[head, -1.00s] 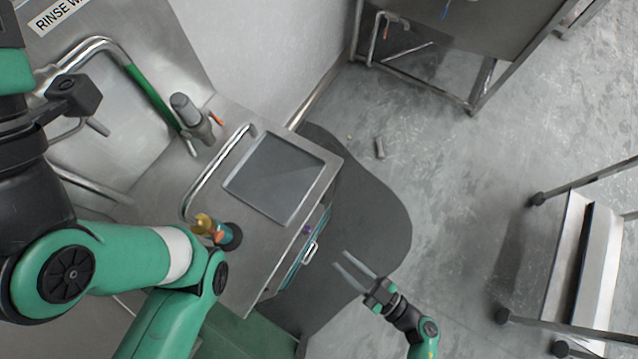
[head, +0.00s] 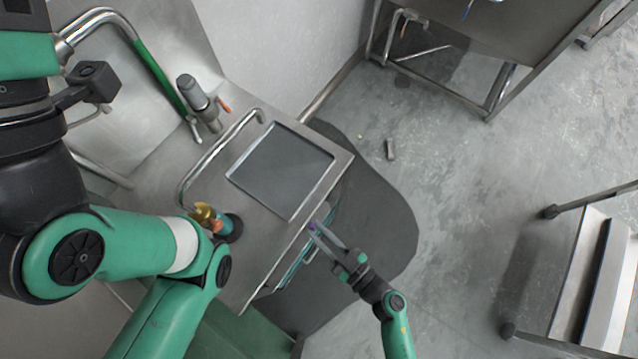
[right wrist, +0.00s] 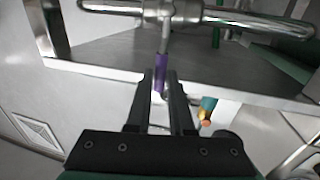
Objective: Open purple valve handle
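The purple valve handle (right wrist: 161,72) hangs down from a metal pipe fitting (right wrist: 165,12) in the right wrist view. It also shows as a small purple spot (head: 312,226) at the front edge of the steel counter in the head view. My right gripper (head: 314,230) reaches up to it from the lower right. In the right wrist view, my right gripper (right wrist: 161,80) has its fingers apart, with the handle's lower end between or just beyond the tips. I cannot tell whether they touch it. My left gripper is not in view; only left arm links show.
The steel counter (head: 255,215) holds a dark square panel (head: 280,170), a curved pipe (head: 215,150) and a brass-and-teal fitting (head: 215,220). A steel table (head: 490,30) stands at the back and a wheeled cart (head: 590,280) at the right. Floor between them is mostly clear.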

